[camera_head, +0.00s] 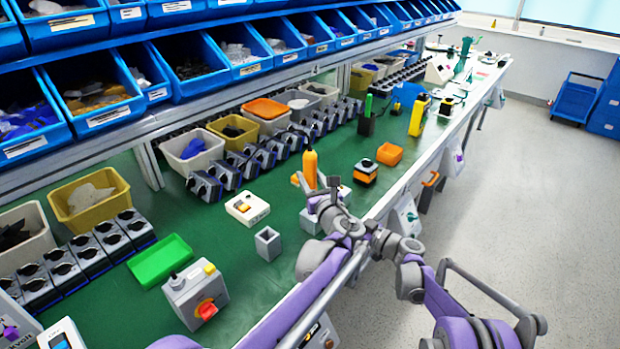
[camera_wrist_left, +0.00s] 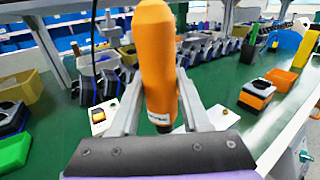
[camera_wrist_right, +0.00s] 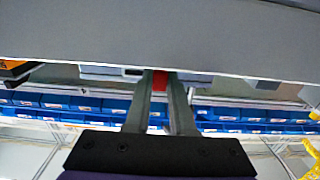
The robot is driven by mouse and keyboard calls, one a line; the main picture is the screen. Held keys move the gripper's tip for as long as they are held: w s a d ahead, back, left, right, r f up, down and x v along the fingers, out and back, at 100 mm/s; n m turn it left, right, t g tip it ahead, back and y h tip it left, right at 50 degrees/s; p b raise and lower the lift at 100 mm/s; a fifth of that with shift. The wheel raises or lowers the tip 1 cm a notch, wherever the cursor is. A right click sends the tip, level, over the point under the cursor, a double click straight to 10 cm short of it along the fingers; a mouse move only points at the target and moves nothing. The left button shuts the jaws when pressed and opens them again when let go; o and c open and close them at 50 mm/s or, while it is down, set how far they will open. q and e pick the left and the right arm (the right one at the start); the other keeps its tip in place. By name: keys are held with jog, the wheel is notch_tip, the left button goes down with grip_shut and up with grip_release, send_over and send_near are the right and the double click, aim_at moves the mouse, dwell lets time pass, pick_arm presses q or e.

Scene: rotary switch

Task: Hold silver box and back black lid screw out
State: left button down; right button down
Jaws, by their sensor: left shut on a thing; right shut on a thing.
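The silver-grey box (camera_head: 195,295) sits on the green bench at the lower left, with a red rotary knob (camera_head: 206,309) on its front and a small black-topped part on top. My left gripper (camera_head: 322,190) is shut on an orange-handled tool (camera_head: 309,170), held upright above the bench, away from that box. The orange handle fills the gap between the fingers in the left wrist view (camera_wrist_left: 158,65). My right gripper (camera_wrist_right: 160,95) is shut on a small red piece (camera_wrist_right: 158,80) beside a large grey surface; what it belongs to is unclear. The right fingers are not clear in the head view.
A green tray (camera_head: 160,261), a small open grey box (camera_head: 268,243) and a white switch box (camera_head: 247,208) stand nearby. An orange bin (camera_head: 390,154) and a black-orange block (camera_head: 365,172) lie beyond. Blue bins (camera_head: 95,90) line the back. Bare green bench shows between items.

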aim_at(312, 167)
pick_arm(q)
jog(key=shift+r, duration=2.15)
pick_arm(e)
jog(key=c, duration=0.7)
grip_release()
jog(key=shift+d, duration=0.1)
